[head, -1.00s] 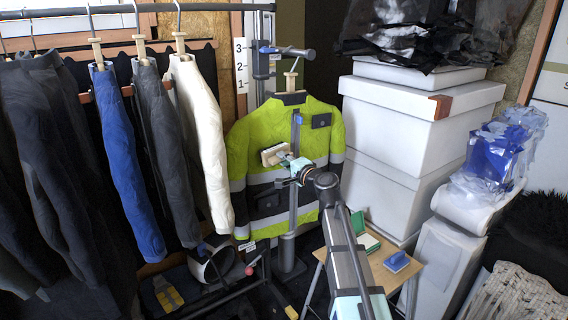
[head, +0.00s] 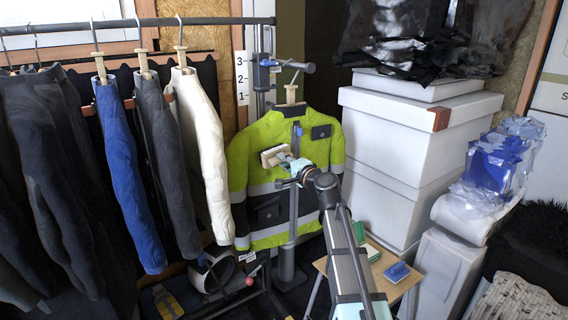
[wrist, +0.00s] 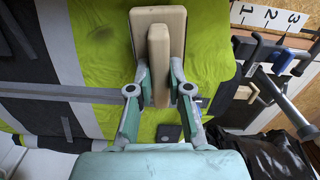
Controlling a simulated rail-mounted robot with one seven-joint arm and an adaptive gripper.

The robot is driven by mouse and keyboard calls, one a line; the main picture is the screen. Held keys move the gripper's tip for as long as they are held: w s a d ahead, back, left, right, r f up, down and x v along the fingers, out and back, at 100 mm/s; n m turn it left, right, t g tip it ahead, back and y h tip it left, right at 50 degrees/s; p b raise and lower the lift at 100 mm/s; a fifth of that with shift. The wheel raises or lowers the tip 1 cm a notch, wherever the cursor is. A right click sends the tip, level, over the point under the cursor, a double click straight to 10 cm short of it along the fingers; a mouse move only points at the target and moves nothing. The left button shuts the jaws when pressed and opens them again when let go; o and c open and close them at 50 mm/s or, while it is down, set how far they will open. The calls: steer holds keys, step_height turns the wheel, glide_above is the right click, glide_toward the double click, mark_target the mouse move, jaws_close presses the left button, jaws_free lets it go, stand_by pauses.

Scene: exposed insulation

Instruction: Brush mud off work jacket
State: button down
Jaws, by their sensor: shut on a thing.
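The hi-vis yellow-green jacket (head: 250,157) with dark panels and grey bands hangs on a wooden hanger on a stand. In the wrist view its yellow-green cloth (wrist: 215,60) fills the upper middle, with a dark smudge (wrist: 101,31) left of the brush. My gripper (head: 288,163) is in front of the jacket's chest, shut on a beige block-shaped brush (head: 274,156). In the wrist view my gripper (wrist: 159,86) pinches the brush's handle (wrist: 159,50) between both fingers. The brush's far face is hidden; I cannot tell whether it touches the cloth.
Trousers and jackets, including a blue one (head: 130,175), hang from a rail at left.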

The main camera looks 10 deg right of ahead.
step_height(320, 180, down, 11)
steer(key=b, duration=1)
steer(key=shift+r, duration=0.2)
steer(key=shift+s, duration=0.15)
stand_by(0.3)
steer(key=shift+v, duration=2.9)
steer(key=v, duration=0.3)
steer(key=shift+b, duration=0.3)
